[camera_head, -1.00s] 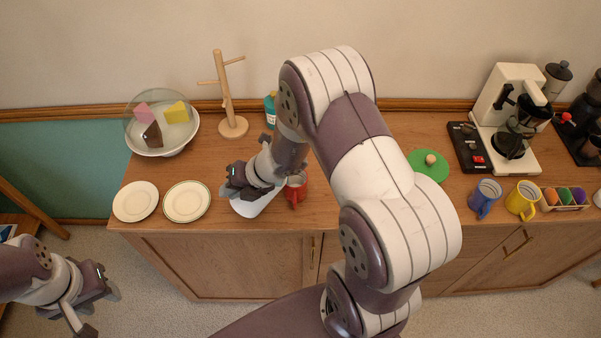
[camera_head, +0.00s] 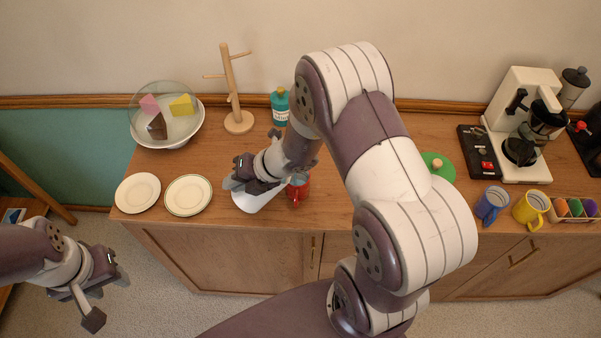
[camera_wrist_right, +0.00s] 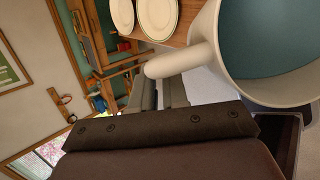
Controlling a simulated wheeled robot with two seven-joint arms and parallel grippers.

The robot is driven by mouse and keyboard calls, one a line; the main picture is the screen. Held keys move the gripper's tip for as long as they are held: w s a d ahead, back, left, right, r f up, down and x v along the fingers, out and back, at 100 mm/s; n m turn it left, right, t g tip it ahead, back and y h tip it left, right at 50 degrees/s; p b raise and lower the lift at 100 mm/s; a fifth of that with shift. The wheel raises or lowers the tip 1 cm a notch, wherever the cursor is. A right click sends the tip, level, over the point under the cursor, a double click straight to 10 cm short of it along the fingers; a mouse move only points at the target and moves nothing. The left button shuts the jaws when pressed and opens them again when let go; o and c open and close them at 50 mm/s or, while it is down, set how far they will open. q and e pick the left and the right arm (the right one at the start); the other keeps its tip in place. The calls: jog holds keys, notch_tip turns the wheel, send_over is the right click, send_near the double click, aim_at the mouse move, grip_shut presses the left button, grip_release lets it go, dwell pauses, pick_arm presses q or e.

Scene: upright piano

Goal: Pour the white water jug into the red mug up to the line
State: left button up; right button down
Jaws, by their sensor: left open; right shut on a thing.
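The white water jug (camera_head: 254,201) is held low over the sideboard, tilted, just left of the red mug; my right gripper (camera_head: 243,179) covers part of it in the head view. In the right wrist view the jug (camera_wrist_right: 208,80) shows its wide mouth, with blue-green inside, and its handle lies between the fingers of my right gripper (camera_wrist_right: 160,95), which is shut on it. The red mug (camera_head: 299,190) stands on the sideboard, partly hidden by my right arm. Its line and water level cannot be made out. My left gripper (camera_head: 103,299) is open and empty, left of the sideboard.
Two plates (camera_head: 188,196) lie left of the jug. Behind are a domed cake dish (camera_head: 167,143), a wooden mug tree (camera_head: 238,122) and a teal bottle (camera_head: 280,107). To the right are a green lid (camera_head: 438,167), blue mug (camera_head: 490,203), yellow mug (camera_head: 530,208) and coffee maker (camera_head: 520,125).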

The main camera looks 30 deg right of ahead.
jog(key=shift+a+r, duration=0.15)
jog(key=shift+a, duration=0.3)
jog(key=shift+d+r, duration=0.15)
jog(key=shift+d, duration=0.4)
jog(key=shift+a+r, duration=0.1)
jog(key=shift+a, duration=0.15)
jog(key=shift+d+y, duration=0.25)
jog(key=shift+y, duration=0.05)
pick_arm(q)
jog(key=shift+s+d+r, duration=0.1)
jog(key=shift+d+r, duration=0.05)
jog(key=shift+d, duration=0.2)
pick_arm(e)
jog(key=shift+r, duration=0.1)
pick_arm(q)
jog(key=shift+a, duration=0.15)
pick_arm(e)
jog(key=shift+a, duration=0.1)
pick_arm(q)
jog(key=shift+d+r, duration=0.1)
jog(key=shift+d, duration=0.3)
pick_arm(e)
jog(key=shift+d+r, duration=0.25)
jog(key=shift+r, duration=0.05)
